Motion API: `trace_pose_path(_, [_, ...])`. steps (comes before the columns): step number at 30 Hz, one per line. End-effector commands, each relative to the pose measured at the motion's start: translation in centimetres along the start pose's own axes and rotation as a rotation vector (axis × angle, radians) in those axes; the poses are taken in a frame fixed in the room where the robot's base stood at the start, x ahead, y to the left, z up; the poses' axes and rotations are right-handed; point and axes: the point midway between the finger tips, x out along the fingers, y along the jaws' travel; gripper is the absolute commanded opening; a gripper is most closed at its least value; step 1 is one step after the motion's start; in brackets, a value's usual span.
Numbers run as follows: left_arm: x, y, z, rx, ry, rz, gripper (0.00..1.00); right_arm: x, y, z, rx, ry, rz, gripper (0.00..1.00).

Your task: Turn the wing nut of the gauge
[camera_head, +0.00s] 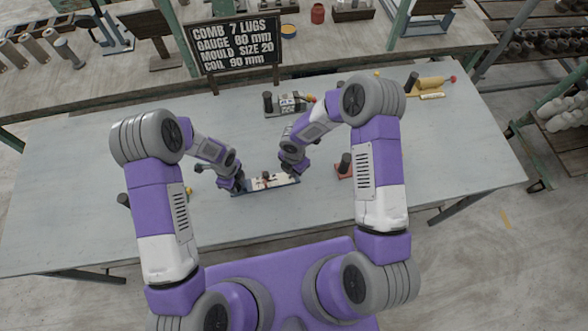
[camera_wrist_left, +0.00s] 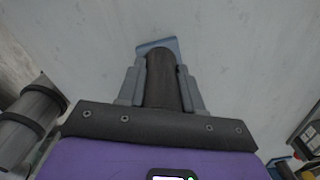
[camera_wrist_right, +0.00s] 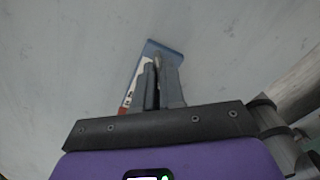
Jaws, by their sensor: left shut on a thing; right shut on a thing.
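The gauge (camera_head: 280,182) is a low blue base with a pale, marked top, lying near the table's front middle. Its blue end shows in the left wrist view (camera_wrist_left: 158,44) and in the right wrist view (camera_wrist_right: 165,48). My left gripper (camera_head: 238,185) is at the gauge's left end. In the left wrist view it is shut on a dark upright round handle (camera_wrist_left: 162,80). My right gripper (camera_head: 290,170) is over the gauge's right part. In the right wrist view its jaws are nearly together on a small grey piece, apparently the wing nut (camera_wrist_right: 157,62), mostly hidden by the fingers.
A dark-handled reddish block (camera_head: 345,170) stands right of the gauge. A device with a dark knob (camera_head: 285,103) stands behind, and yellow tools (camera_head: 430,85) lie at the back right. A lettered sign (camera_head: 236,45) stands at the back edge. The table's left side is mostly clear.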

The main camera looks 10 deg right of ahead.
Motion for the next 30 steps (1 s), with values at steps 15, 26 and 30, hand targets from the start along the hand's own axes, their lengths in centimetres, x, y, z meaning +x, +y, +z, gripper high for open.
trace_pose_path(15, [0.0,0.0,0.1,0.001,-0.001,0.001,0.0,0.0,0.0,0.0,-0.002,-0.001,0.0,0.35])
trace_pose_path(26, [0.0,0.0,0.0,0.0,-0.001,0.0,0.0,-0.9,0.1,0.0,0.001,-0.001,0.002,0.35])
trace_pose_path(30, [0.0,0.0,0.0,0.0,-0.001,0.0,0.0,-3.2,0.1,0.1,0.002,-0.002,0.005,0.35])
